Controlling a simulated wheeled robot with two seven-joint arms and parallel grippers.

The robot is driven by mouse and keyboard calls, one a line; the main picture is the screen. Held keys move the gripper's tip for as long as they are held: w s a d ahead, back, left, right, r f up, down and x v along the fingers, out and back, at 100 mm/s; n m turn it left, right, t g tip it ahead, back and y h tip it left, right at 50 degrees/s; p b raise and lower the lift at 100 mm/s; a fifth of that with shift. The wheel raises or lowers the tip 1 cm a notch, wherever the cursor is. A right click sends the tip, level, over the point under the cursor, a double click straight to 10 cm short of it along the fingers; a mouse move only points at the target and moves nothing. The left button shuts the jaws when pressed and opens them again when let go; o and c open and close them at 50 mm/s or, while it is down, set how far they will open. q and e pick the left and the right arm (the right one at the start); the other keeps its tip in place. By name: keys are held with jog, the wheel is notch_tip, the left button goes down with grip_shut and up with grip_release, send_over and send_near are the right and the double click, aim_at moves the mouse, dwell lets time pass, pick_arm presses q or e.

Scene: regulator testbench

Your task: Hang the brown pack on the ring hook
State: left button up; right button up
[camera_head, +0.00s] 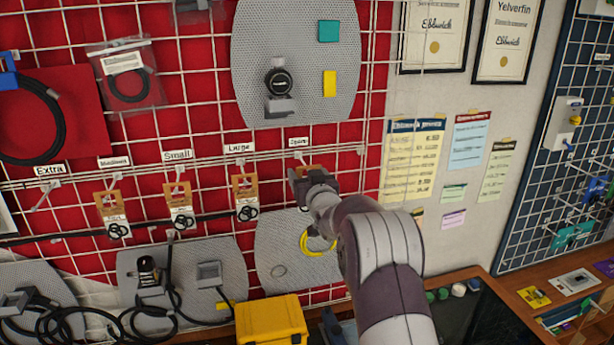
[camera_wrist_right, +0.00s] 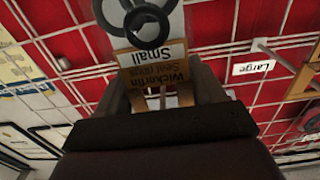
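The brown pack (camera_wrist_right: 150,62) has a brown header printed "Small", with black rings on it. In the right wrist view it appears upside down at my right gripper's fingertips. My right gripper (camera_wrist_right: 168,85) has its fingers apart on either side of the header; whether they press on it is unclear. In the head view the right gripper (camera_head: 308,179) is just below the rightmost label (camera_head: 299,142) and its hook (camera_head: 300,157). Only a brown strip of the pack (camera_head: 306,170) shows there; the rest is hidden. I cannot tell whether the pack is on the hook. My left gripper is not in view.
Brown packs hang under the Medium (camera_head: 113,213), Small (camera_head: 180,205) and Large (camera_head: 246,197) labels. The hook under Extra (camera_head: 44,195) is empty. Wire grid surrounds the hooks.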

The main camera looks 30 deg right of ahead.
jog(key=o, duration=0.4)
